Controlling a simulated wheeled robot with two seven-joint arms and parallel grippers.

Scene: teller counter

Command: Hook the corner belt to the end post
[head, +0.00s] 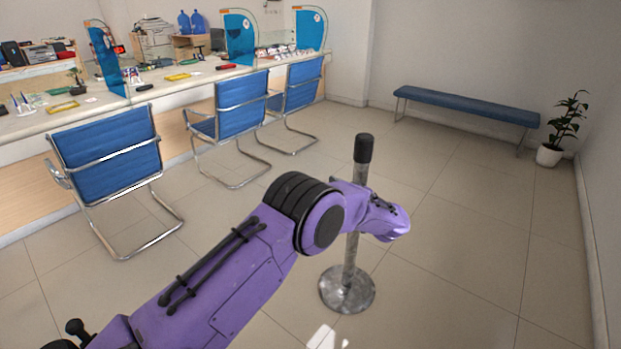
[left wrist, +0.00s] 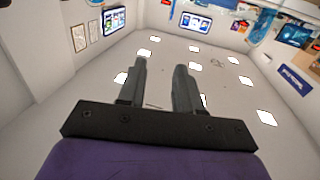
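The post (head: 357,183) is a grey metal pole with a black cylindrical top and a round metal base on the tiled floor. It stands upright, and my purple left arm crosses in front of its middle. My left wrist is beside the pole; I cannot tell whether it touches. The fingers of my left gripper (left wrist: 161,72) show in the left wrist view, apart with nothing between them. That view faces the ceiling lights and the upper walls. In the head view these fingers are not clearly seen. No belt can be made out. My right gripper is not in view.
Blue chairs (head: 107,150) line the teller counter (head: 110,105) at the left. A blue bench (head: 465,105) and a potted plant (head: 549,155) are at the back right. The floor right of the post is clear. A small white shape (head: 325,339) at the bottom edge is unclear.

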